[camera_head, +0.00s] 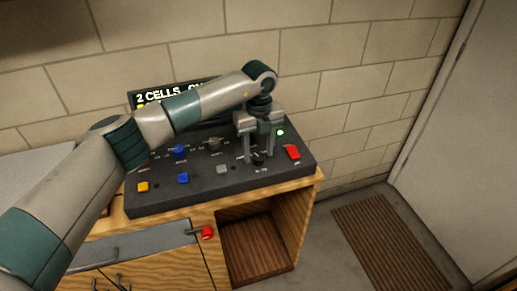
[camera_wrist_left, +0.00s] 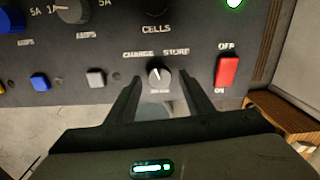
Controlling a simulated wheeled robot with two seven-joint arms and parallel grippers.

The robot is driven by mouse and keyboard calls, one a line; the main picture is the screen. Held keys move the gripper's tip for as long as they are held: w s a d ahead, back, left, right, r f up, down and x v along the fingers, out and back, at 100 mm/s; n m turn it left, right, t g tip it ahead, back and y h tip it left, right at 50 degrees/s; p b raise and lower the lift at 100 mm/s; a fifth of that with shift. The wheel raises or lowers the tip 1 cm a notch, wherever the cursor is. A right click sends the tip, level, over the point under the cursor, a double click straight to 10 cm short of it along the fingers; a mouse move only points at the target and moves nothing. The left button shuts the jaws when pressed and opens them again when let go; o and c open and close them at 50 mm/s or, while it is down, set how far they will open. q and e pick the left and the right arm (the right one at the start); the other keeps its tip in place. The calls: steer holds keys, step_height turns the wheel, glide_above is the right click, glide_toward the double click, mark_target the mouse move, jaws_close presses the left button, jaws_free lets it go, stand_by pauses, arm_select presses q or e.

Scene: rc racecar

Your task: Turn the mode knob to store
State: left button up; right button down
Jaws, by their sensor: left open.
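The mode knob (camera_wrist_left: 159,76) is a small dark round knob on the charger panel, between the printed words CHARGE on its upper left and STORE on its upper right. Its pale pointer line looks roughly upward, perhaps slightly left. In the head view the knob (camera_head: 258,161) shows low between my fingers. My left gripper (camera_head: 258,155) is open and points down at the panel, with its fingertips on either side of the knob. In the left wrist view the gripper (camera_wrist_left: 161,84) shows a gap between each finger and the knob. My right gripper is in neither view.
The dark charger box (camera_head: 215,198) stands on a wooden cabinet against a block wall. A red OFF/ON switch (camera_wrist_left: 228,72) sits right of the knob, and a grey button (camera_wrist_left: 96,78) left. Blue and yellow buttons lie further left. My arm partly covers the display (camera_head: 150,97).

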arm_select(q)
steer(key=shift+f, duration=0.45)
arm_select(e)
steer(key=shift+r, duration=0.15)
arm_select(q)
steer(key=c, duration=1.1)
steer(key=shift+o, duration=0.2)
